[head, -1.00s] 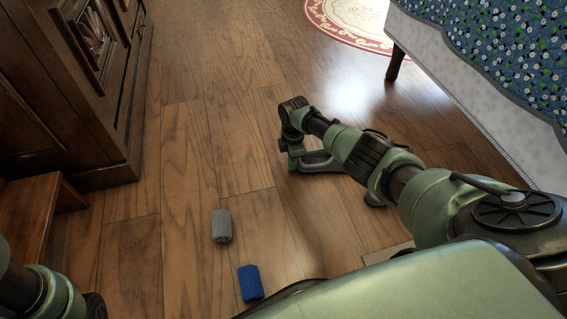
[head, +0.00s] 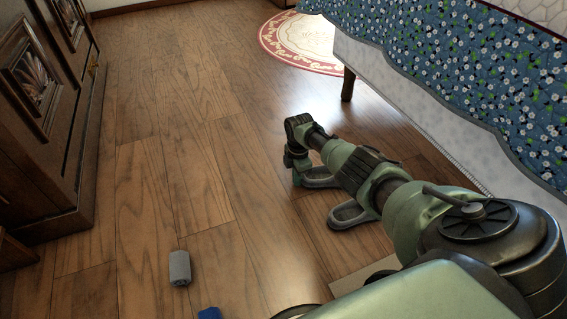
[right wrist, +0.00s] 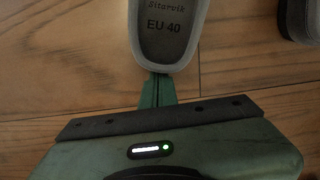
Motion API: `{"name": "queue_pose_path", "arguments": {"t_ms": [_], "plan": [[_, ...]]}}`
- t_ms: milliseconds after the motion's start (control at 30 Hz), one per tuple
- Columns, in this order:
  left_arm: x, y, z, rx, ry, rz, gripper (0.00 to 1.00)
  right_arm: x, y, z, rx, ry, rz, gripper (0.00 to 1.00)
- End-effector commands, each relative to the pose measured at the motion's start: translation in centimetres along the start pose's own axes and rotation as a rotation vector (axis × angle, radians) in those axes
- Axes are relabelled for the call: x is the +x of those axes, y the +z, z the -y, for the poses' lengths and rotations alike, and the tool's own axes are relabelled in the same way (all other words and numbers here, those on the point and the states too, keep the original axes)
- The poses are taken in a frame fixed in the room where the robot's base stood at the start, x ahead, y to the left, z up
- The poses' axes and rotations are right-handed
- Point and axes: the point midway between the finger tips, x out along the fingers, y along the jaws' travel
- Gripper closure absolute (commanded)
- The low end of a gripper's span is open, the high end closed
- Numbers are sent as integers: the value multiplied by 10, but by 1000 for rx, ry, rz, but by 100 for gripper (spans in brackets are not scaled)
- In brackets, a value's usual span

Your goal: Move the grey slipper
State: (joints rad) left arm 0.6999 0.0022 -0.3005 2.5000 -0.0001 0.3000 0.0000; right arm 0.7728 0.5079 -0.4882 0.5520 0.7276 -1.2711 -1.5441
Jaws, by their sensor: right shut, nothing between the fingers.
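Two grey slippers lie on the wooden floor beside the bed. One slipper (head: 322,178) is right by my right gripper (head: 300,179); the other slipper (head: 352,214) lies nearer, beside my right forearm. In the right wrist view the first slipper (right wrist: 170,38) shows its dark insole marked "EU 40". The shut, empty fingers of my right gripper (right wrist: 157,88) reach to its rounded heel edge; whether they touch it I cannot tell. The second slipper (right wrist: 300,18) shows partly at the upper right. My left gripper is not in view.
A grey roll (head: 180,268) and a blue roll (head: 209,313) lie on the floor. A dark carved wooden cabinet (head: 50,140) stands at left. The bed (head: 400,100) with a blue floral cover is at right, a red-and-cream round rug (head: 290,45) beyond.

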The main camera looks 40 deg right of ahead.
Motion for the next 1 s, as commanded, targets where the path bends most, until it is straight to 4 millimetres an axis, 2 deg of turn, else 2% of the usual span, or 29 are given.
{"name": "queue_pose_path", "arguments": {"t_ms": [100,567,767,1000], "plan": [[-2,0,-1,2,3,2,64,0,7,0,0,-1,1,100],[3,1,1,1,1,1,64,-5,7,0,0,0,1,100],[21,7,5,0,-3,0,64,-27,7,0,-1,0,1,100],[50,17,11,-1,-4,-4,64,-65,7,0,0,0,1,100]]}}
